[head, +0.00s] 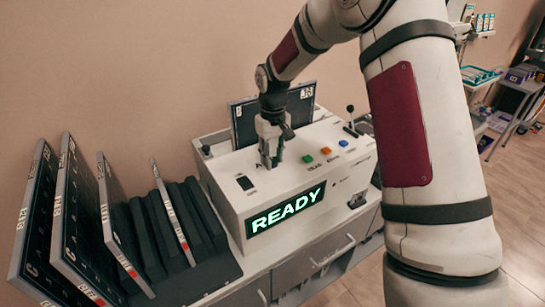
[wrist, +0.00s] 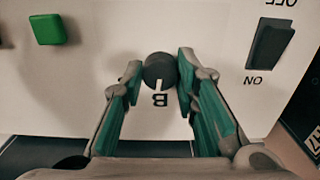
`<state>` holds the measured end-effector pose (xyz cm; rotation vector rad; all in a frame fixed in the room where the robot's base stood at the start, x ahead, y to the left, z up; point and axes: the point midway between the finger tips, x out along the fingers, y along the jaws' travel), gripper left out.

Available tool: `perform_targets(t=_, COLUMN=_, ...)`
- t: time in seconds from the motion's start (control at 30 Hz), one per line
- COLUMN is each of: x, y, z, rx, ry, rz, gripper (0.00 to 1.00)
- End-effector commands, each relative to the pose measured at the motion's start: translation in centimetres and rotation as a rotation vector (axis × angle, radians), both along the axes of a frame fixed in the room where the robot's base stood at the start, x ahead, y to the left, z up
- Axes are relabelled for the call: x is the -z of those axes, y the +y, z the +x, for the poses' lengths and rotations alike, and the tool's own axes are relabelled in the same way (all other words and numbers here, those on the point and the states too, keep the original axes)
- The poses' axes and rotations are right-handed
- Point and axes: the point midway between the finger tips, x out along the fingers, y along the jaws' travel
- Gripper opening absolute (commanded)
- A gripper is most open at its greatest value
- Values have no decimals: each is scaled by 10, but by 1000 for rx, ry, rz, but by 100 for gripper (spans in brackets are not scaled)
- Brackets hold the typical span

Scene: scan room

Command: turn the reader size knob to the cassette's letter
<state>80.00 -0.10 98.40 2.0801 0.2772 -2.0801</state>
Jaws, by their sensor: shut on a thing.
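The white reader (head: 325,165) stands on a cabinet and its display (head: 288,208) reads READY in green. My gripper (head: 270,160) points down at the reader's top; in the wrist view its fingers (wrist: 160,78) are shut on the dark round size knob (wrist: 160,70), one on each side. The knob's white mark points at an upside-down letter B (wrist: 160,99). Other letters around the knob are not visible. A dark cassette (head: 243,122) stands upright at the reader's back, with a small white label (head: 307,92) that I cannot read surely. My gripper hides the knob in the head view.
Several cassettes (head: 75,215) lean in a rack at left.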

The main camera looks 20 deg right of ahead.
Motion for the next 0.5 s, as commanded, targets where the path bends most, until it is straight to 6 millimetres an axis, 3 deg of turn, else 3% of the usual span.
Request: perform_targets(t=0.5, x=0, y=1, z=0, rx=-154, ry=-1, rz=0, gripper=0)
